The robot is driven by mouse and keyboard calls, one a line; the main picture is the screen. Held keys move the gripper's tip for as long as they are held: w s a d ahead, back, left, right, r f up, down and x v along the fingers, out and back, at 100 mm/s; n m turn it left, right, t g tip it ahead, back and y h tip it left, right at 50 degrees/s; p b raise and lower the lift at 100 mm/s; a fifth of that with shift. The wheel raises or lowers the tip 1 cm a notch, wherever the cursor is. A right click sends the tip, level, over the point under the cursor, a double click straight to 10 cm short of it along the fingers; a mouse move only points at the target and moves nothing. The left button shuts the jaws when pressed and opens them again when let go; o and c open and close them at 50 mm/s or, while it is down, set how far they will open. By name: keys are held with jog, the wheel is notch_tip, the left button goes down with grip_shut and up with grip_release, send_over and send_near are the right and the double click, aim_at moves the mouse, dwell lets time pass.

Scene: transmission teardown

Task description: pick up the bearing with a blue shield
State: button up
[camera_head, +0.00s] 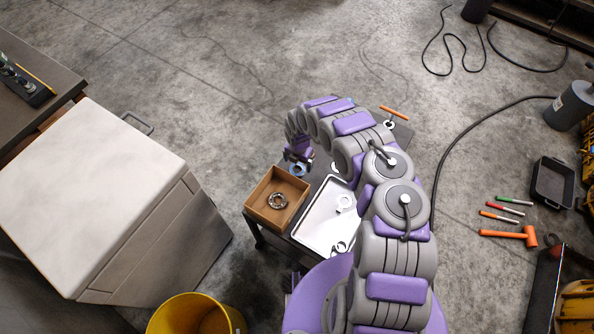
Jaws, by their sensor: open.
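The bearing with a blue shield (298,170) is a small ring with blue on it. It lies on the dark cart top (318,178), just behind the cardboard box. My gripper (296,158) is open and points down, close above this bearing. It partly covers the bearing's far side. I cannot tell whether the fingers touch it.
An open cardboard box (262,215) holds a darker metal bearing (278,200). A white tray (312,236) beside it holds a pale ring (345,203) and small metal parts (340,247). My arm hides part of the cart. A white cabinet (95,190) stands left.

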aim_at(297, 171)
jog(key=f, duration=0.1)
jog(key=f+b, duration=0.1)
jog(key=f, duration=0.2)
jog(key=shift+a+b, duration=0.3)
jog(key=shift+w+f, duration=0.1)
jog(key=shift+f, duration=0.35)
jog(key=c, duration=1.2)
